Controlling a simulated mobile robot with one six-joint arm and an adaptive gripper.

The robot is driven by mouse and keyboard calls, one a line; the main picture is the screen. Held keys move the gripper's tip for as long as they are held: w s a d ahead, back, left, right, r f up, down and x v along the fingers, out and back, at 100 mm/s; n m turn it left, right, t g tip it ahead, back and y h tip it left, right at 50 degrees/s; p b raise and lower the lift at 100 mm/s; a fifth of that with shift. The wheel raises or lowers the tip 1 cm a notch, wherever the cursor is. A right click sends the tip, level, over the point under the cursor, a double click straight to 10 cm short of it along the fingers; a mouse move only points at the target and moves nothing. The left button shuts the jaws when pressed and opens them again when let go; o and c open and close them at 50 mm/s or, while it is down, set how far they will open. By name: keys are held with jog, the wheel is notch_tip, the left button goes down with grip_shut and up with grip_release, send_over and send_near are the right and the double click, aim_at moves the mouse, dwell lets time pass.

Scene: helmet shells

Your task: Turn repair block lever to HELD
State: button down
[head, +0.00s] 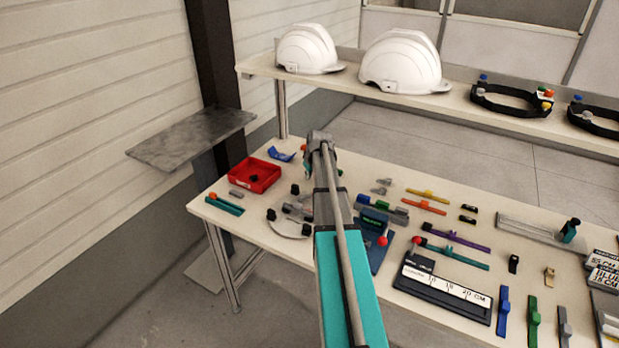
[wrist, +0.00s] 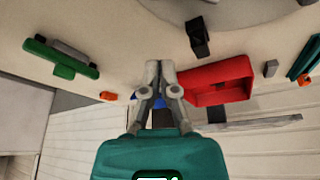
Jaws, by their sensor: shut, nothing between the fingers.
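A dark blue plate (head: 379,256) with a green-and-blue block (head: 374,222) and a red ball knob (head: 382,240) lies on the bench, just right of my arm. It looks like the repair block and its lever, but I cannot read any HELD mark, and my arm hides part of it. My gripper (wrist: 157,68) is shut and empty in the wrist view, with its fingertips together. It is away from that block, over the far left part of the bench. In the head view my arm hides the fingers.
A red tray (head: 254,173) stands at the bench's left; it also shows in the wrist view (wrist: 238,72). A round grey fixture (head: 288,229) with black knobs lies left of my arm. A gauge (head: 440,291) with a red knob sits at right. White helmets (head: 405,63) stand on the rear shelf.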

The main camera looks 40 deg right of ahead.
jog(key=shift+w+f+b, duration=0.15)
jog(key=shift+f+b, duration=0.15)
jog(key=shift+f, duration=0.3)
jog(key=shift+s+a+f+b, duration=0.1)
jog(key=shift+s+f+b, duration=0.15)
jog(key=shift+s, duration=0.35)
jog(key=shift+s+f+b, duration=0.25)
jog(key=shift+s+b, duration=0.05)
jog(key=shift+s, duration=0.3)
jog(key=shift+s+a+f+b, duration=0.1)
jog(key=shift+s+f+b, duration=0.15)
jog(key=shift+s, duration=0.35)
jog(key=shift+d, duration=0.1)
